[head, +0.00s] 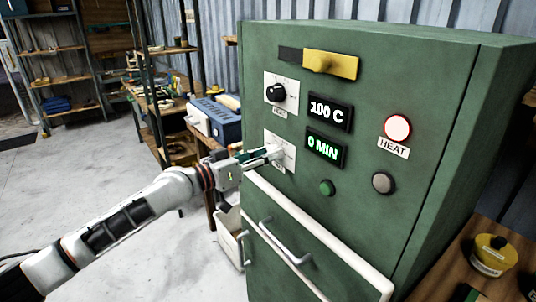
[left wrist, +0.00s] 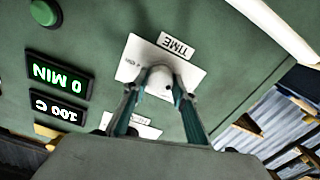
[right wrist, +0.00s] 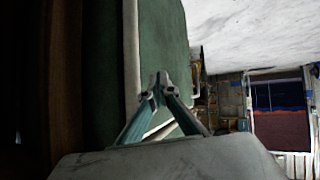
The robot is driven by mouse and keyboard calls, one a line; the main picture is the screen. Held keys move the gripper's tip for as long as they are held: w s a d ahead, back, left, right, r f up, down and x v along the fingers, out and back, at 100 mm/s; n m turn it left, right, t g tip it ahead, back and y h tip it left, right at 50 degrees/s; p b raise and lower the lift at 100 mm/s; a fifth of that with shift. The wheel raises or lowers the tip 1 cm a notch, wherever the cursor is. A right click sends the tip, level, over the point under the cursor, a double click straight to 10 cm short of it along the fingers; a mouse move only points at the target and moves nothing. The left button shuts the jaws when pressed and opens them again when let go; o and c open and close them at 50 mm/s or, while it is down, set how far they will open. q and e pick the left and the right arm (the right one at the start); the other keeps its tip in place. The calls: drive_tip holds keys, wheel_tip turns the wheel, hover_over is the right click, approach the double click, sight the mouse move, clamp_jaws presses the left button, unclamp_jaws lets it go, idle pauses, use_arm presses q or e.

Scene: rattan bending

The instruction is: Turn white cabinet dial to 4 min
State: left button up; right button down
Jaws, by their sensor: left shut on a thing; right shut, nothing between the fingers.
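The cabinet (head: 362,90) is green, with a lower dial plate (head: 288,160) on its front. In the left wrist view, this plate is labelled TIME (left wrist: 175,46) and carries a white dial (left wrist: 159,80). My left gripper (head: 272,153) is shut on the dial, one finger on each side; in the head view the gripper hides the dial. The time display (head: 325,147) reads 0 MIN. My right gripper (right wrist: 157,86) is shut and empty in the right wrist view, close to a green surface; it is not in the head view.
Above are a black dial (head: 276,92) and a display (head: 329,112) reading 100 C. A lit lamp (head: 397,128) labelled HEAT, a green button (head: 327,187) and a grey button (head: 383,183) are to the right. A handle (head: 285,241) sticks out below. Shelves stand behind.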

drive_tip(key=shift+f, duration=0.15)
use_arm(q)
drive_tip(key=m+b, duration=0.6)
drive_tip(key=m, duration=0.5)
drive_tip(key=shift+m, duration=0.3)
use_arm(e)
drive_tip(key=f, duration=0.5)
drive_tip(key=shift+d+f, duration=0.3)
drive_tip(key=shift+d, duration=0.1)
drive_tip(key=shift+s+a+f, duration=0.1)
drive_tip(key=shift+s+f, duration=0.1)
drive_tip(key=shift+s, duration=0.15)
use_arm(q)
drive_tip(key=shift+f, duration=0.1)
